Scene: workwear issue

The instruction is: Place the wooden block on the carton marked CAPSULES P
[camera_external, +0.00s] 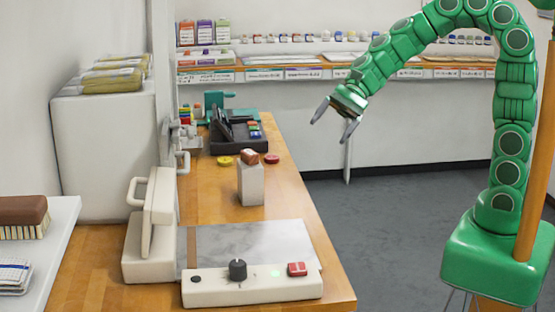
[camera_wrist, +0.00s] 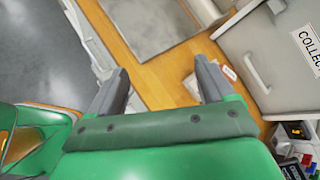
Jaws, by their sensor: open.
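A small reddish-brown block (camera_external: 249,157), which looks like the wooden block, sits on top of an upright white carton (camera_external: 251,186) on the wooden counter. No marking on the carton is readable in the external view. My gripper (camera_external: 335,120) is open and empty, raised in the air to the right of the carton and apart from it. In the wrist view my gripper (camera_wrist: 162,70) shows two spread fingers with nothing between them. A pale object with a label (camera_wrist: 229,73) is partly hidden behind the right finger; I cannot tell if it is the carton.
A white device with a knob (camera_external: 238,269) and a grey plate (camera_external: 250,240) occupy the counter's front. A yellow disc (camera_external: 225,161), a red disc (camera_external: 271,158) and a black tray (camera_external: 236,137) lie behind the carton. Open floor (camera_external: 390,215) lies right of the counter.

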